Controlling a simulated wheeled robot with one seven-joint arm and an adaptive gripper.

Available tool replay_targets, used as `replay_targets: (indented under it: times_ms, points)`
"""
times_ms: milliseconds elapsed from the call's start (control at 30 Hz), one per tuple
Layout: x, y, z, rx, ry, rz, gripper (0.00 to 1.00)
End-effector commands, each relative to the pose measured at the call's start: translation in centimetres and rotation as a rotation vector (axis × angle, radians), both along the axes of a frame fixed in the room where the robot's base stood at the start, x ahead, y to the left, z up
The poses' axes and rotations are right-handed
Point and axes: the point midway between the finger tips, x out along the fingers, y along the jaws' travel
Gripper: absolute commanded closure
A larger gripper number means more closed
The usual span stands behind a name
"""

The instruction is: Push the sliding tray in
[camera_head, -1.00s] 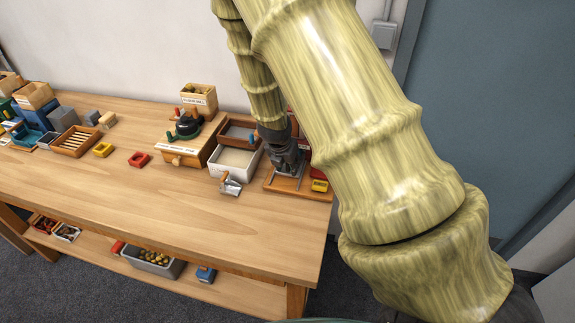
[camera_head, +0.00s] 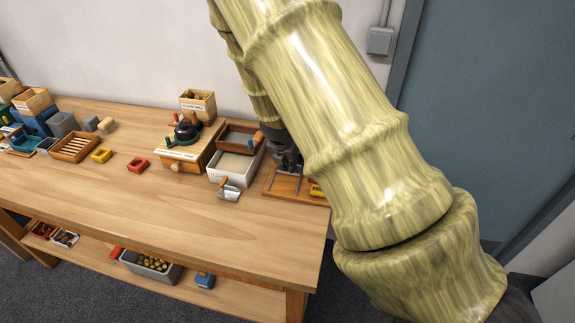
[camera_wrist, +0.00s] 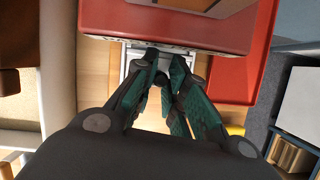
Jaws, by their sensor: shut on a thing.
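My gripper (camera_head: 286,160) points down at the right end of the bench, over a wooden board with pale metal rails (camera_head: 284,182). In the wrist view its dark green fingers (camera_wrist: 166,56) are close together at the near edge of a red housing (camera_wrist: 165,22). A pale grey metal part, seemingly the sliding tray (camera_wrist: 131,62), shows beside and under the fingertips. The fingers are shut on part of it; the grip point itself is mostly hidden. How far the tray reaches under the red housing cannot be seen. My arm covers most of the housing in the head view.
A white bin (camera_head: 233,172) with a metal scoop (camera_head: 229,190) in front stands just left of the board. A yellow block (camera_head: 315,190) lies at its right, partly hidden by my arm. A wooden box machine (camera_head: 187,155) stands farther left. The front bench top is clear.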

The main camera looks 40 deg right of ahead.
Motion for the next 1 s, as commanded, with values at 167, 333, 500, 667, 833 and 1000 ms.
replay_targets:
  times_ms: [167, 333, 500, 667, 833, 1000]
  points:
    - [0.3, -0.2, 0.3, -0.005, -0.006, -0.001, 0.75]
    - [0.2, -0.2, 0.2, -0.005, -0.005, -0.001, 0.65]
    - [0.2, -0.1, 0.2, -0.004, -0.004, -0.001, 0.65]
    - [0.1, 0.0, 0.6, -0.004, -0.004, -0.001, 0.65]
    - [-0.2, 0.4, 1.8, -0.005, -0.004, 0.000, 0.65]
    - [-0.5, 0.9, 3.4, -0.007, -0.004, 0.001, 0.65]
